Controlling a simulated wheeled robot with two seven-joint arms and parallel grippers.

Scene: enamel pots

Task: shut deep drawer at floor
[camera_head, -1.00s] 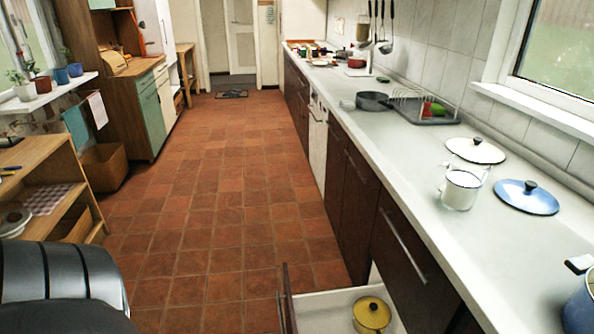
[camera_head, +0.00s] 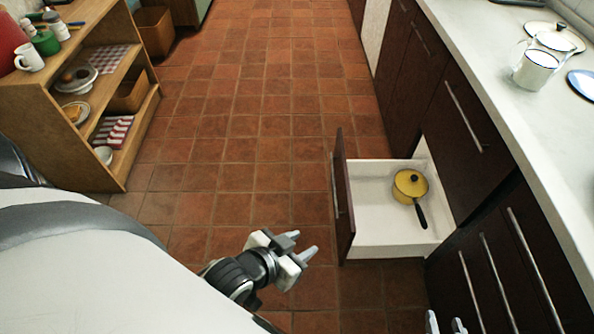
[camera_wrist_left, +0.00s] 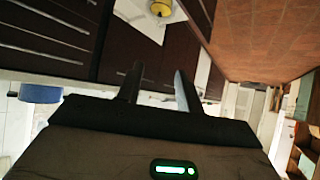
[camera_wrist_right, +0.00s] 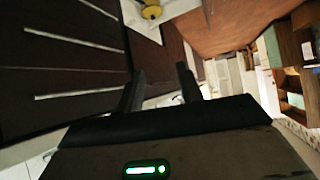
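The deep drawer at floor level stands pulled out in the head view, with a dark brown front (camera_head: 343,205) and a white inside. A yellow lidded pan (camera_head: 409,185) with a black handle sits in it. The drawer also shows in the left wrist view (camera_wrist_left: 140,18) and the right wrist view (camera_wrist_right: 140,15), partly cut off. My left gripper (camera_head: 302,245) is open and empty, in front of the drawer front and to its left, apart from it. My right gripper (camera_head: 446,322) is open at the bottom edge, near the cabinet fronts and apart from the drawer.
Dark cabinets with long handles (camera_head: 482,290) flank the drawer under a white counter (camera_head: 510,110). A wooden shelf unit (camera_head: 105,140) stands at the left. The tiled floor (camera_head: 245,130) between is clear.

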